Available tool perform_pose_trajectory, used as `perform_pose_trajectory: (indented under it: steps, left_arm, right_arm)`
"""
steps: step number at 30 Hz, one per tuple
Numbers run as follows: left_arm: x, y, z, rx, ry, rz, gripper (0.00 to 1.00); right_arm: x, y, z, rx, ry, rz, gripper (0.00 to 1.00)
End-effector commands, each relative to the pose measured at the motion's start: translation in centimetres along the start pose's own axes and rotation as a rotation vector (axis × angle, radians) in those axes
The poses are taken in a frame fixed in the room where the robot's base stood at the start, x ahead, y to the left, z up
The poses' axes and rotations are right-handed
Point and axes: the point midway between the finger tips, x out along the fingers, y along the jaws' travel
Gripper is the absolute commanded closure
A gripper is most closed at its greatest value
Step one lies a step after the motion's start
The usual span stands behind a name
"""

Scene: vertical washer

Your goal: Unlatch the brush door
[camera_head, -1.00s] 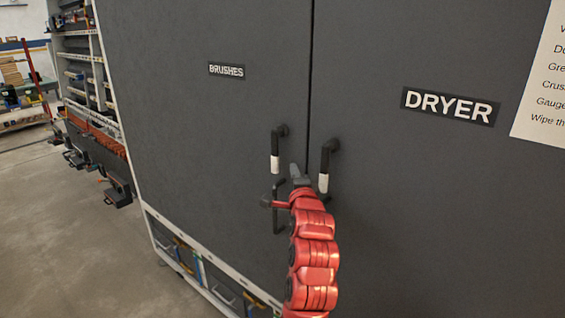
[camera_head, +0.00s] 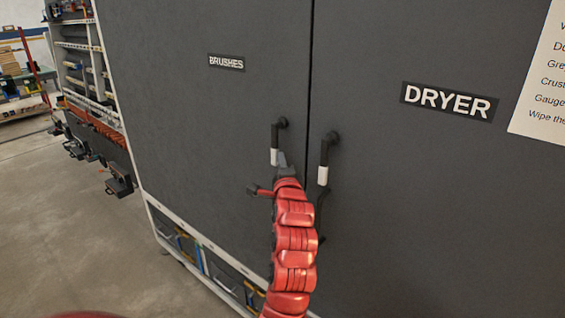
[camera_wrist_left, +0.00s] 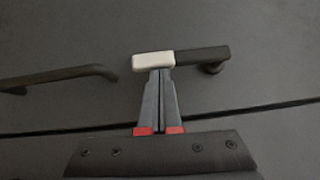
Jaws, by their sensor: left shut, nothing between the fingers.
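The brush door (camera_head: 185,110) is a dark grey panel with a white-on-black BRUSHES label (camera_head: 226,63). Its latch lever (camera_head: 276,140) is black with a white end and hangs down near the door seam. My left gripper (camera_head: 282,158) is shut and empty, with its fingertips at the lever's white end. In the left wrist view, the closed fingertips (camera_wrist_left: 159,70) lie right at the lower edge of the white end (camera_wrist_left: 153,61); I cannot tell whether they touch. A black pull handle (camera_wrist_left: 60,76) also shows there; my arm hides it in the head view.
The dryer door (camera_head: 430,190) adjoins on the right, with its DRYER label (camera_head: 449,102) and a similar white-ended lever (camera_head: 325,160) close to my left arm. A paper notice (camera_head: 540,85) hangs at the upper right. Shelving (camera_head: 80,60) and open floor (camera_head: 80,220) are at the left.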

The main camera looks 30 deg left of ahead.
Motion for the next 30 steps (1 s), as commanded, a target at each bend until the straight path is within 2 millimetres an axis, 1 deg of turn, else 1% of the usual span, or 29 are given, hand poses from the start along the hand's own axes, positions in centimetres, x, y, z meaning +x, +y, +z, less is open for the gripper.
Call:
perform_pose_trajectory:
  steps: [11,17,23,26,30]
  left_arm:
    - [0.4,0.3,0.5,0.045,-0.003,-0.041,1.00]
    - [0.9,0.7,1.0,0.107,-0.004,-0.105,1.00]
    - [2.0,1.6,2.0,0.224,-0.005,-0.213,1.00]
    - [2.5,1.7,2.7,0.291,-0.005,-0.283,1.00]
    - [3.4,1.9,3.5,0.385,-0.004,-0.378,1.00]
  right_arm:
    - [-0.6,0.0,0.1,0.000,0.000,0.000,0.50]
    - [-1.4,-0.1,0.2,0.000,0.000,0.000,0.50]
    - [-3.3,-0.2,0.6,0.000,0.000,0.000,0.50]
    - [-4.6,-0.2,0.8,0.000,0.000,0.000,0.50]
    - [-6.9,-0.3,1.2,0.000,0.000,0.000,0.50]
